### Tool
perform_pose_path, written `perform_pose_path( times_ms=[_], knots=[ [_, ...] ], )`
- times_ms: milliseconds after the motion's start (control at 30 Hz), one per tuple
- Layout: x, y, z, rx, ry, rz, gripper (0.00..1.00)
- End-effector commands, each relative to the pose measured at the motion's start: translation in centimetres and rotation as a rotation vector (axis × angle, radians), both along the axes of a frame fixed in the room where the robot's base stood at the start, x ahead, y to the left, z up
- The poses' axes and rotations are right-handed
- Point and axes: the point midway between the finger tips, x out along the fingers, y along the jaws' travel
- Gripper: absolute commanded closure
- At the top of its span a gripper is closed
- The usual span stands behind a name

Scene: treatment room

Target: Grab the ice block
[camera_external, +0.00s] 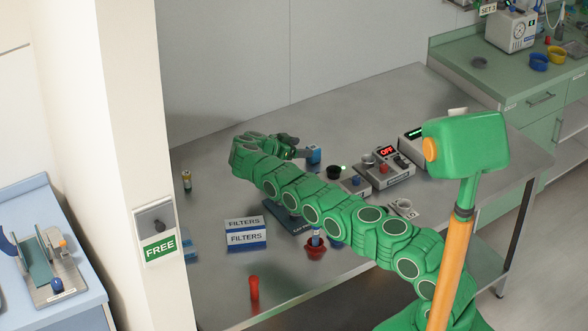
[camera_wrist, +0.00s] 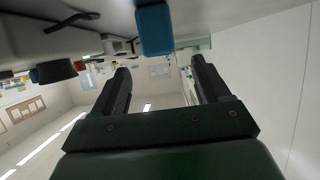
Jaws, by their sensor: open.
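A small blue block (camera_external: 314,154), the only block-like thing near the jaws and apparently the ice block, stands on the grey metal table (camera_external: 390,105). My gripper (camera_external: 289,142) is just to its left, low over the table. In the wrist view, which is upside down, the blue block (camera_wrist: 155,30) is beyond the fingertips, roughly in line with the gap between them. My gripper (camera_wrist: 160,78) is open, with nothing between its fingers, and does not appear to touch the block.
To the right of the block stand a dark round knob-like piece (camera_external: 334,172) and a device with a red "OFF" display (camera_external: 387,152). FILTERS boxes (camera_external: 245,235), a red cup (camera_external: 315,251) and a red upright piece (camera_external: 254,288) are nearer the front. The table's back is clear.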

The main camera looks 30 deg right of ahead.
Motion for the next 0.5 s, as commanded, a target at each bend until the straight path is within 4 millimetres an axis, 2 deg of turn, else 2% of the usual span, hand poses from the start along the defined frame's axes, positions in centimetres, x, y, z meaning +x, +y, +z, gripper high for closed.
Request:
perform_pose_path(
  times_ms=[500],
  knots=[
    [0.1,-4.5,-2.2,0.000,0.000,0.000,0.24]
  ],
)
